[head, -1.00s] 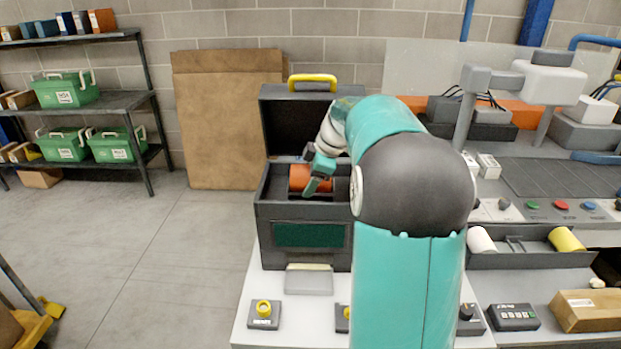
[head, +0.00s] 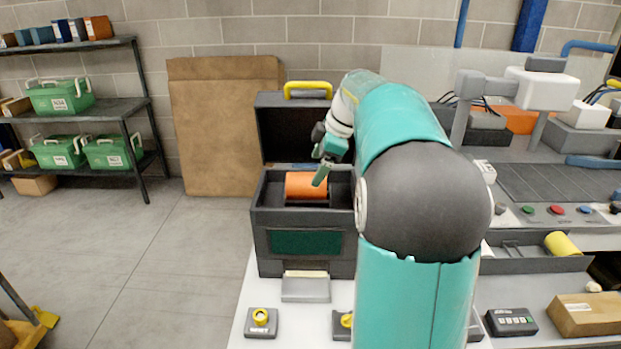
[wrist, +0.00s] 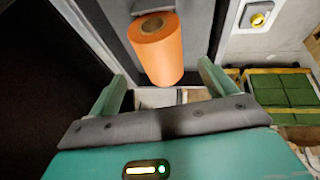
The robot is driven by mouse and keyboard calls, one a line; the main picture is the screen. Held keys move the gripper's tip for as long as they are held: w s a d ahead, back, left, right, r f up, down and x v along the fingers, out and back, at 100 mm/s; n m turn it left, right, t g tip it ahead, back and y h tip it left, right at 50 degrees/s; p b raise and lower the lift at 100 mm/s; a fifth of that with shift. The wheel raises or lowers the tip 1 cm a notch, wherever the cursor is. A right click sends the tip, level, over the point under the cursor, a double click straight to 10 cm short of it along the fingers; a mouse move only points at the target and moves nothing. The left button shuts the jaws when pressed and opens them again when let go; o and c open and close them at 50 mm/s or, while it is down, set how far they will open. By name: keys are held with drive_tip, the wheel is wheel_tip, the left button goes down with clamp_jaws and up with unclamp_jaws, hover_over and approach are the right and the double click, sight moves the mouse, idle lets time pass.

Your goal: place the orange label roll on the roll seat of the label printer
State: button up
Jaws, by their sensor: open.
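The orange label roll (head: 305,186) lies on its side in the well of the open label printer (head: 276,215), across the roll seat; the seat under it is mostly hidden. My gripper (head: 322,165) is above and a little right of the roll, apart from it and empty. In the wrist view the orange roll (wrist: 157,52) shows beyond the fingertips, its cored end visible. My gripper (wrist: 160,88) has its two teal fingers spread wide with nothing between them.
The printer's raised lid (head: 280,125) with a yellow handle stands behind the well. A yellow knob box (head: 261,322) sits in front on the white bench. A tray (head: 510,262) with a yellow roll (head: 562,244) is to the right.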

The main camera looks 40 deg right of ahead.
drive_tip(key=v, duration=0.4)
drive_tip(key=shift+a+r, duration=0.1)
drive_tip(key=shift+a, duration=0.2)
drive_tip(key=s+a+f+m+h, duration=0.1)
drive_tip(key=s+a+m, duration=0.3)
drive_tip(key=a, duration=0.6)
drive_tip(key=s+a+f+m+h, duration=0.1)
drive_tip(key=s+a+m, duration=0.1)
drive_tip(key=s+a, duration=0.6)
drive_tip(key=s+a+f+m+t, duration=0.1)
drive_tip(key=s+a+f+m, duration=0.4)
drive_tip(key=s+a+f, duration=0.3)
drive_tip(key=shift+s+a+f, duration=0.15)
drive_tip(key=shift+s+a, duration=0.7)
drive_tip(key=shift+a, duration=0.3)
